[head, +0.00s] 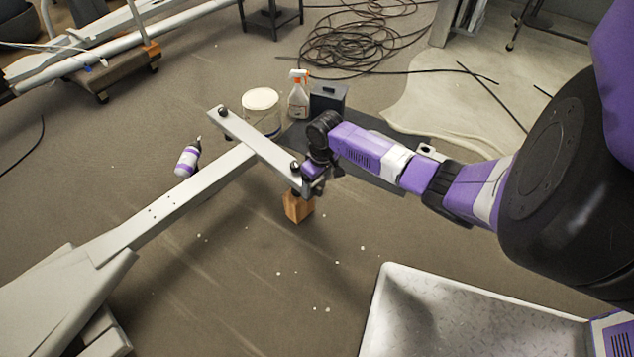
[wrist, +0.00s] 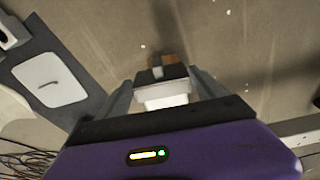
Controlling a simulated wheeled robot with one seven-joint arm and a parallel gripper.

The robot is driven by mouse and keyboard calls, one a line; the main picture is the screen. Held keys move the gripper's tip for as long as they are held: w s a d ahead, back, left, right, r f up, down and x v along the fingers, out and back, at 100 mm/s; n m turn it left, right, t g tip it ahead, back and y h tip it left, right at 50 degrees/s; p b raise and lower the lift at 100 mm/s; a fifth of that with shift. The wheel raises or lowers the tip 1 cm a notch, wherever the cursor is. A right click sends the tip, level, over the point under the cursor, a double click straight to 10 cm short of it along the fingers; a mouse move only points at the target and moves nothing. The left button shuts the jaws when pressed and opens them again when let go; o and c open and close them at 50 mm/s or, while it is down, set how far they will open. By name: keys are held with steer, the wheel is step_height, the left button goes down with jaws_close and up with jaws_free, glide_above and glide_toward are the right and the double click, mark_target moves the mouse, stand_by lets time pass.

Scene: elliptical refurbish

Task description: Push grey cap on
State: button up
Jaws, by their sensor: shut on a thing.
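The grey frame (head: 180,200) of the machine runs up from the lower left to a grey crossbar (head: 255,140). The crossbar has a dark knob near each end, and its near right end is beside my gripper (head: 314,176). In the wrist view my gripper (wrist: 163,92) is shut on a pale grey piece, which looks like the grey cap (wrist: 165,101). In the head view the cap is hidden by the gripper and wrist. Whether the cap touches the bar end cannot be told.
A wooden block (head: 298,207) stands under the crossbar's right end. A white tub (head: 261,108), a spray bottle (head: 298,96) and a dark box (head: 328,98) stand behind it. A purple-and-white bottle (head: 187,160) is left. Coiled cable (head: 350,45) lies at the back. Open floor lies in front.

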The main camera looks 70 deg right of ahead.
steer(key=shift+w+d, duration=0.2)
steer(key=shift+w, duration=0.25)
stand_by(0.6)
steer(key=o, duration=1.3)
steer(key=shift+o, duration=0.2)
steer(key=shift+s+a+r+p, duration=0.15)
steer(key=shift+r+p, duration=0.55)
steer(key=shift+r, duration=0.6)
steer(key=shift+s+r+p, duration=0.15)
steer(key=shift+r+p, duration=0.55)
steer(key=shift+r, duration=0.6)
steer(key=shift+s+a+r+p, duration=0.15)
steer(key=shift+r+p, duration=0.55)
steer(key=shift+r, duration=0.6)
steer(key=shift+d, duration=0.1)
